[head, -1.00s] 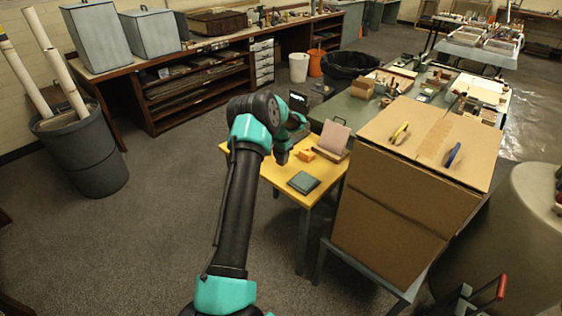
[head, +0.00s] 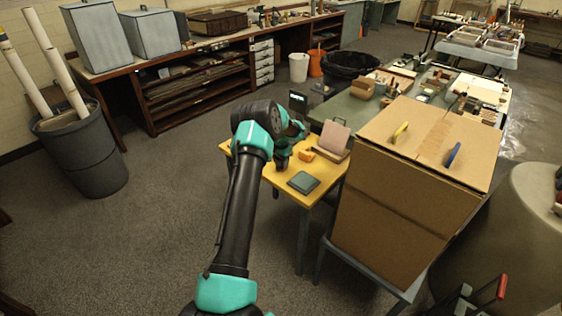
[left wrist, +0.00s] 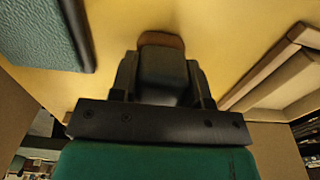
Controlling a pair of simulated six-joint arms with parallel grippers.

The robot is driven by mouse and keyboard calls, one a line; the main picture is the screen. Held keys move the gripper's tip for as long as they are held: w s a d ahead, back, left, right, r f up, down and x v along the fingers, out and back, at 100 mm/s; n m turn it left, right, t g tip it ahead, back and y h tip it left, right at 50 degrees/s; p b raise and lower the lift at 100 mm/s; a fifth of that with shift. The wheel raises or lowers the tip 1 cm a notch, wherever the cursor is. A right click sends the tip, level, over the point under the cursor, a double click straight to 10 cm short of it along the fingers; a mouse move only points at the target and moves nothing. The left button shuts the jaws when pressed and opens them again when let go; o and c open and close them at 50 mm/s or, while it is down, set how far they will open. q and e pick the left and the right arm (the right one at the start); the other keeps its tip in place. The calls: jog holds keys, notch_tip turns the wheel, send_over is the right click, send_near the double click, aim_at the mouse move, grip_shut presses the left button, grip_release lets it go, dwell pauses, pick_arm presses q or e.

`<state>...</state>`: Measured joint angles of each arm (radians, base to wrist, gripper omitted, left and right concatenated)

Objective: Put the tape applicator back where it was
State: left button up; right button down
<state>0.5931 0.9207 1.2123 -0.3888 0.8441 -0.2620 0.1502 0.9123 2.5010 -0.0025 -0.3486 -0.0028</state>
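My left gripper (head: 281,163) points down over the yellow table (head: 326,195), close to the left of a small orange item (head: 306,155). I cannot tell whether that item is the tape applicator. In the left wrist view the dark fingers of my left gripper (left wrist: 162,75) are close over the yellow top. A brown, rounded end (left wrist: 160,40) shows just beyond them; I cannot tell whether it is held. Whether the fingers are apart is unclear. My right gripper is not in view.
A teal pad (head: 303,182) lies in front of the gripper on the table. A stand with a pinkish upright panel (head: 336,137) is at the back right. A tall cardboard box (head: 405,205) stands right of the table, with yellow- and blue-handled items on top.

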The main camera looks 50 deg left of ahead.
pick_arm(q)
jog(key=o, duration=0.5)
jog(key=shift+c, duration=0.2)
jog(key=shift+r, duration=0.15)
notch_tip(320, 180, up, 12)
dwell(0.8)
